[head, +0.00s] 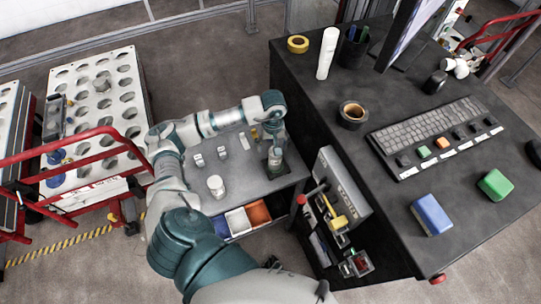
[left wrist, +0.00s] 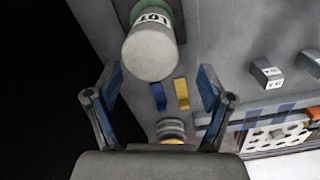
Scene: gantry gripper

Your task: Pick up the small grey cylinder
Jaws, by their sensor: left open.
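My left gripper (head: 274,142) points down over the far right part of the small grey table. In the left wrist view its two blue-padded fingers (left wrist: 158,88) stand wide apart with nothing gripped. A grey cylinder with a black-on-white label (left wrist: 150,52) stands just beyond the fingertips, near the top. A smaller grey ribbed cylinder (left wrist: 171,129) shows low between the fingers, close to the palm. In the head view a pale grey cylinder (head: 216,186) stands apart near the table's front left. I cannot tell which cylinder the task means. My right gripper is not in view.
The grey table (head: 250,178) also holds small labelled blocks (head: 198,160). A black desk (head: 385,215) rises close on the right, with a keyboard (head: 428,130) on it. A red-railed cart (head: 88,175) stands on the left. The table's front middle is clear.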

